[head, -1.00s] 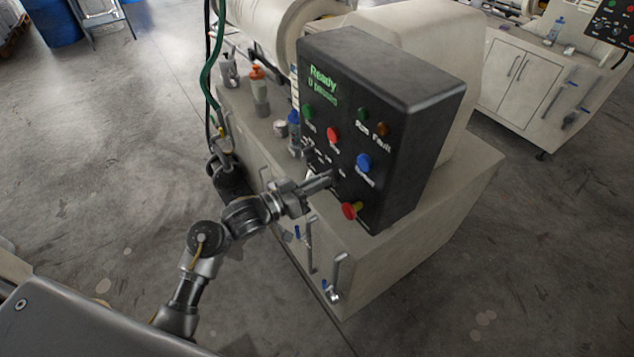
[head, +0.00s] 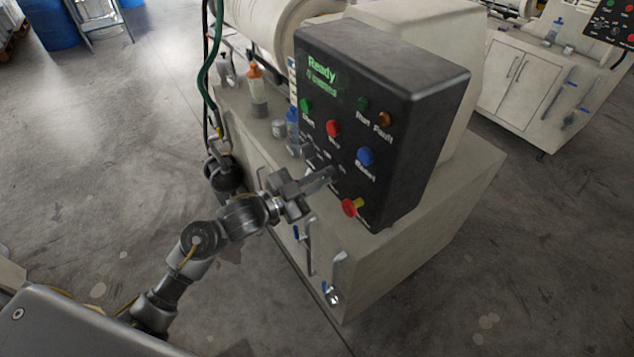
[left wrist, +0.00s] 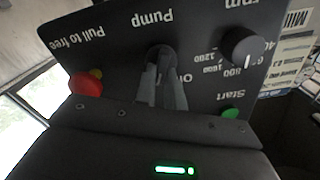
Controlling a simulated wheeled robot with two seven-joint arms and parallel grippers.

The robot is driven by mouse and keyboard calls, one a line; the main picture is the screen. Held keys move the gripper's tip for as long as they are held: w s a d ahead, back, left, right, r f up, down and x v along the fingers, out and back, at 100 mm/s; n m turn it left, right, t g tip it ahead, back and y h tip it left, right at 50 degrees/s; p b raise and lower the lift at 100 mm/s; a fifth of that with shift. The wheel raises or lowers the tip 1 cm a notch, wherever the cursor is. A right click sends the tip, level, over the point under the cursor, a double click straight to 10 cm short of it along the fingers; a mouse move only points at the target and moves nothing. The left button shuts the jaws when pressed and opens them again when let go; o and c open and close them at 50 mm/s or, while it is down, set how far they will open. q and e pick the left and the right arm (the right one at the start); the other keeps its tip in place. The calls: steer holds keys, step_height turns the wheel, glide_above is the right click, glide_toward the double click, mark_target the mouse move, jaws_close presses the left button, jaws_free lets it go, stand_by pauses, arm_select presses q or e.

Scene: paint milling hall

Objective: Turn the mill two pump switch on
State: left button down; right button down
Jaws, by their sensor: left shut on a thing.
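The pump switch (left wrist: 160,57) is a dark round knob on the black control panel (head: 428,110). In the left wrist view the panel is upside down, with the words "Pump" and "On" by the knob. My left gripper (left wrist: 161,78) is shut on this knob, its two fingers straight against the panel face. In the head view the gripper (head: 326,177) reaches the panel's lower part from the left and hides the switch. The fingers cover part of the knob, so I cannot tell which way it points. My right gripper is not in view.
A red emergency button (head: 350,207) sits close beside the gripper, and a blue button (head: 365,157) above it. The rpm knob (left wrist: 242,45) and green start button (left wrist: 230,113) are nearby. The display (head: 321,73) reads "Ready". Bottles (head: 257,88) stand on the bench.

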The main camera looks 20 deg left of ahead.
arm_select(q)
steer(key=shift+m, duration=0.6)
steer(key=c, duration=1.5)
jaws_free()
steer(key=b+v, duration=0.3)
steer(key=v, duration=0.7)
steer(key=shift+s+a, duration=0.2)
steer(key=shift+s, duration=0.15)
